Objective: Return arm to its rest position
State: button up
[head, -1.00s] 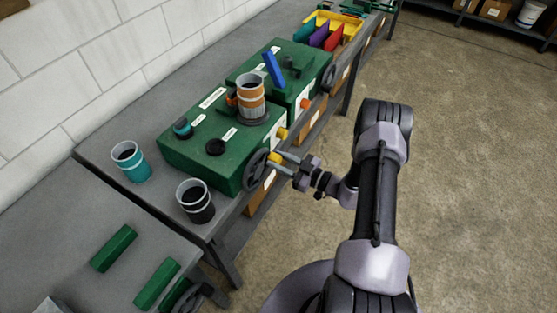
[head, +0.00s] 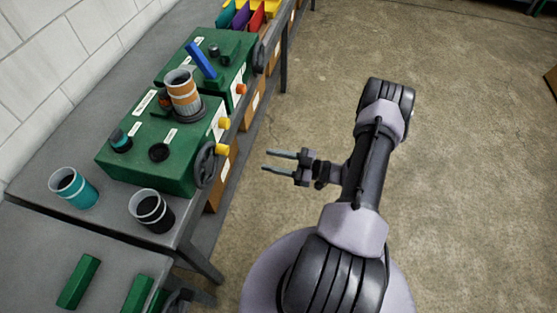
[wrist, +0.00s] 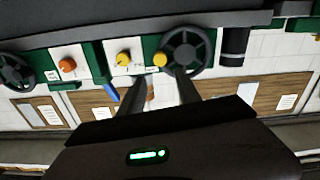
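My gripper (head: 281,161) is in the head view, out over the floor to the right of the bench. Its two fingers are apart with nothing between them. The nearest machine part is the black handwheel (head: 205,165) with a yellow knob (head: 222,150), left of the fingertips with a gap of floor between. In the wrist view my gripper's fingers (wrist: 160,92) point toward the machine front, where the handwheel (wrist: 185,50) and yellow knobs show beyond them.
Green machine boxes (head: 150,130) stand on the grey bench (head: 30,165). An orange-banded cup (head: 183,95) sits on top of one. A teal cup (head: 75,188) and a black cup (head: 152,212) stand near the bench's front. The concrete floor (head: 470,180) at right is clear.

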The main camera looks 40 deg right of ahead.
jog(key=shift+v, duration=1.05)
jog(key=a+r+n+g+b, duration=0.3)
jog(key=a+r+n+g, duration=0.4)
jog(key=n, duration=0.7)
jog(key=a+r+n+g+b, duration=0.3)
jog(key=a+r+n+g, duration=0.45)
jog(key=n, duration=0.75)
jog(key=s+a+r+n+t+h+b, duration=0.2)
jog(key=s+n, duration=0.4)
jog(key=n, duration=0.9)
jog(key=s+a+r+n+t+h+b, duration=0.3)
jog(key=s+a+n+h, duration=0.3)
jog(key=n, duration=0.9)
jog(key=shift+a+t+h+b, duration=0.3)
jog(key=shift+a+t+b, duration=0.05)
jog(key=shift+a+b, duration=0.4)
